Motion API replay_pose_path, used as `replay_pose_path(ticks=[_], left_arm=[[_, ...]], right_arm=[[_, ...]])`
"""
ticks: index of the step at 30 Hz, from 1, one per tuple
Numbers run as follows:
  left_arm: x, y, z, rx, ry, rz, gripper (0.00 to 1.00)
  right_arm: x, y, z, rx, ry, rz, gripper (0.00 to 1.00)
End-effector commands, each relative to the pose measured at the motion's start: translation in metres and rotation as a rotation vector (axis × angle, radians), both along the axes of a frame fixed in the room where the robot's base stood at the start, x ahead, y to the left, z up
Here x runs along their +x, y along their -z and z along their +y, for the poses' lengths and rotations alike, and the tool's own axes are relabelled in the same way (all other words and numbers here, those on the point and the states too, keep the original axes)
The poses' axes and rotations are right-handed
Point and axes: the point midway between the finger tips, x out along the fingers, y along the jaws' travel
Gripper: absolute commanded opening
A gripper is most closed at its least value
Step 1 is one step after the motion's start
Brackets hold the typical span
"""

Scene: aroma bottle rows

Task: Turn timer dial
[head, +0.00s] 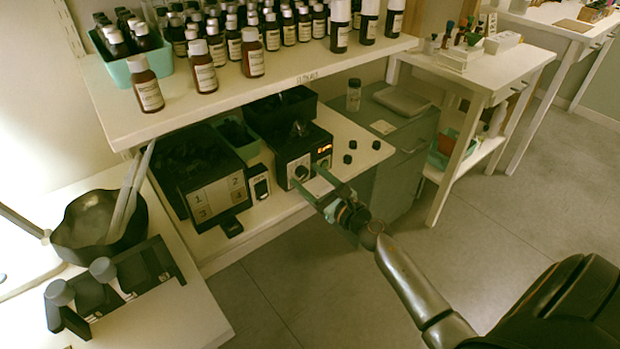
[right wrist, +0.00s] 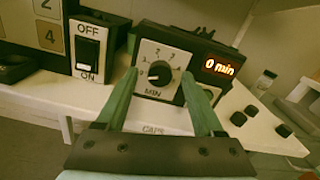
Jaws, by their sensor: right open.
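The timer (head: 290,150) is a dark box on the lower shelf, with a silver dial panel and a lit display. In the right wrist view, the black timer dial (right wrist: 158,73) sits on a panel marked MIN. The orange display (right wrist: 219,67) reads 0 min. My right gripper (head: 310,176) is open in front of the panel. In the right wrist view, its green fingers (right wrist: 160,82) are on either side of the dial, with nothing held. I cannot tell whether the fingertips touch the panel. My left gripper is not in view.
Left of the timer are an OFF/ON switch (right wrist: 87,52) and a numbered panel box (head: 215,195). Several black caps (right wrist: 250,111) lie to the right. An upper shelf (head: 290,80) with several brown bottles overhangs the timer. Floor in front is clear.

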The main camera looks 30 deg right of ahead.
Motion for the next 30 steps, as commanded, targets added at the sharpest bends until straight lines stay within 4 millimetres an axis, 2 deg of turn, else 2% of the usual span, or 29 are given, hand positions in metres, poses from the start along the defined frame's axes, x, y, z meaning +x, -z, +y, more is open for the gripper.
replay_pose_path(ticks=[3, 21, 30], left_arm=[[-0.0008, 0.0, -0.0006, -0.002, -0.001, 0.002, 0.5], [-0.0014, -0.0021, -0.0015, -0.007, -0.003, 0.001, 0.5], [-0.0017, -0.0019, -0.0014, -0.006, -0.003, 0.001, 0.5]], right_arm=[[-0.0002, 0.0001, 0.0001, 0.001, 0.0, 0.0, 0.69], [-0.0005, 0.0002, 0.0, 0.001, 0.0, 0.0, 0.02], [-0.0006, 0.0002, 0.0, 0.005, 0.0, 0.0, 0.0]])
